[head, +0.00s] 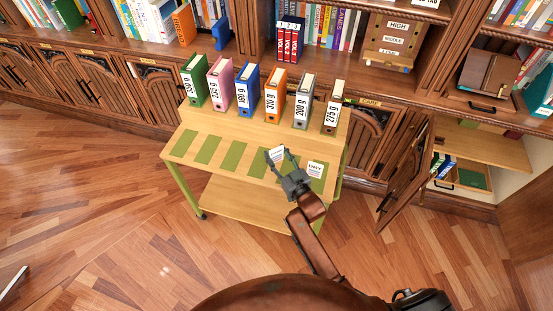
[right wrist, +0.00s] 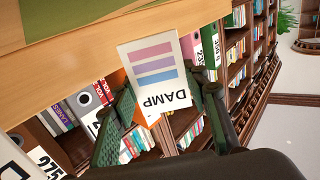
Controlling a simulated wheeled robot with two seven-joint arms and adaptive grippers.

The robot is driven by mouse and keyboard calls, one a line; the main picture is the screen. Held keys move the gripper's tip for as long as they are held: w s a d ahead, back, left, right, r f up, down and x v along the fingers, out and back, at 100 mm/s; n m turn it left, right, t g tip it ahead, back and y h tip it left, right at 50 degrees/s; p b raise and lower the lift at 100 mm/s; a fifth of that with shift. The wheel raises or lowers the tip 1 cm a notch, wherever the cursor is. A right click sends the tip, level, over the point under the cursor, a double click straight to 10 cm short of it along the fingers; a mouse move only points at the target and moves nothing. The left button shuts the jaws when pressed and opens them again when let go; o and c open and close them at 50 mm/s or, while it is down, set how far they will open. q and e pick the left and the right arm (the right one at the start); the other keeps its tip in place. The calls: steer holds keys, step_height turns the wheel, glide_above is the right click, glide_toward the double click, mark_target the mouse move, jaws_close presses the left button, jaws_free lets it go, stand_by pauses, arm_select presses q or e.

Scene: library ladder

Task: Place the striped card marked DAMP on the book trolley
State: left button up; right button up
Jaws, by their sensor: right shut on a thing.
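The striped DAMP card (right wrist: 155,72) is white with pink, purple and blue bars, and it is held between the fingers of my right gripper (right wrist: 160,112) in the right wrist view. In the head view the card (head: 277,154) shows small at the tips of my right gripper (head: 281,165), over the front step of the book trolley (head: 220,152). I cannot tell whether the card touches the trolley. The trolley is pale wood with green legs and green strips on its front step. My left gripper is not in view.
Another white card (head: 315,169) lies on the front step, right of my gripper. Several binders with weight labels, such as the orange one (head: 275,93), stand on the trolley's back step. A cabinet door (head: 405,180) stands open at right. The front step's left part is clear.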

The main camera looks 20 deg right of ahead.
mark_target(277, 159)
step_height(277, 159, down, 3)
steer(key=shift+b, duration=0.4)
steer(key=shift+r, duration=0.15)
steer(key=o, duration=0.7)
steer(key=shift+o, duration=0.2)
steer(key=shift+s+d, duration=0.15)
steer(key=shift+s, duration=0.1)
steer(key=s, duration=0.3)
steer(key=s+d+p, duration=0.1)
steer(key=s, duration=0.3)
steer(key=s+d+p, duration=0.1)
steer(key=s, duration=0.3)
steer(key=shift+s, duration=0.15)
